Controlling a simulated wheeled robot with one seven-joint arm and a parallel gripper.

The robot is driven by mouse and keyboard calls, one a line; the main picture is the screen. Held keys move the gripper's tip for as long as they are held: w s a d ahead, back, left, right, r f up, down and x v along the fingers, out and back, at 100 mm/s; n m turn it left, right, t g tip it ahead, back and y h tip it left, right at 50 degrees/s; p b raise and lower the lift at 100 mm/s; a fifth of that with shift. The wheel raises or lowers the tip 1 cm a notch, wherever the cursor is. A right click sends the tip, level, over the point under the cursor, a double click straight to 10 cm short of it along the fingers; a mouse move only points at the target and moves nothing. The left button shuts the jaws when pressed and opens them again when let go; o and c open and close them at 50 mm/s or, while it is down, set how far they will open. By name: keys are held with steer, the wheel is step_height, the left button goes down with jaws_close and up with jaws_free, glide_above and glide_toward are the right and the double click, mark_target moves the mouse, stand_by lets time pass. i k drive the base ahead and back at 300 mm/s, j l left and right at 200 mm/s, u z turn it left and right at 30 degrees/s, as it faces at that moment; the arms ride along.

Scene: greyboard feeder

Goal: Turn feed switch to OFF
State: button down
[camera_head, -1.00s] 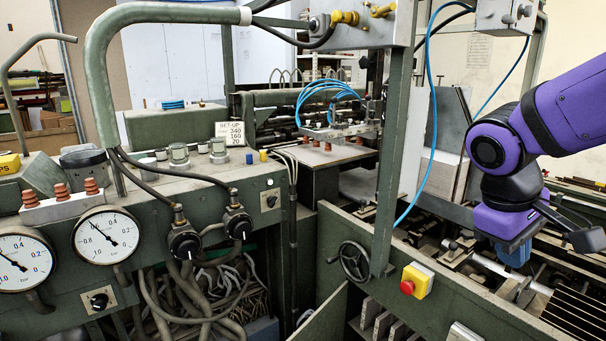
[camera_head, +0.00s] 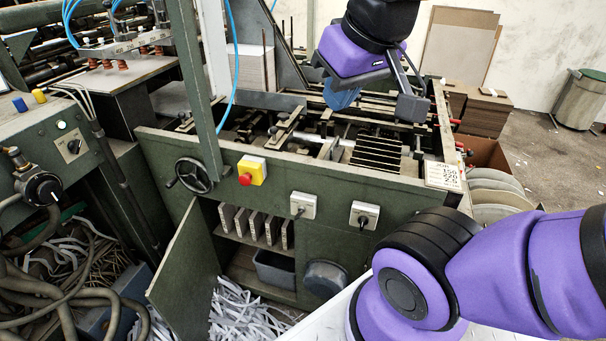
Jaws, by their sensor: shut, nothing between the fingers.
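Two small rotary switches on pale plates sit on the green front panel of the machine: a left one (camera_head: 303,205) and a right one (camera_head: 363,215). Another rotary switch (camera_head: 74,146) is on the green cabinet at the left. Their lettering is too small to read, so I cannot tell which is the feed switch or its setting. My gripper (camera_head: 341,98), blue below a purple wrist, hangs over the machine bed, above and behind the front panel. It is shut and empty, apart from all the switches.
A red stop button on a yellow box (camera_head: 252,170) and a handwheel (camera_head: 194,175) are left of the two switches. An open green door (camera_head: 185,265) stands below, beside paper strips. My purple arm fills the lower right. A label card (camera_head: 443,174) is at the panel's right end.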

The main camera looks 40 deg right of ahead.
mark_target(362, 221)
steer(key=k+j, duration=0.15)
steer(key=k, duration=0.15)
steer(key=k+j+z, duration=0.1)
steer(key=z, duration=0.35)
steer(key=k+z, duration=0.3)
steer(key=z, duration=0.15)
steer(key=i+l+z, duration=0.15)
steer(key=z, duration=0.65)
steer(key=i, duration=0.35)
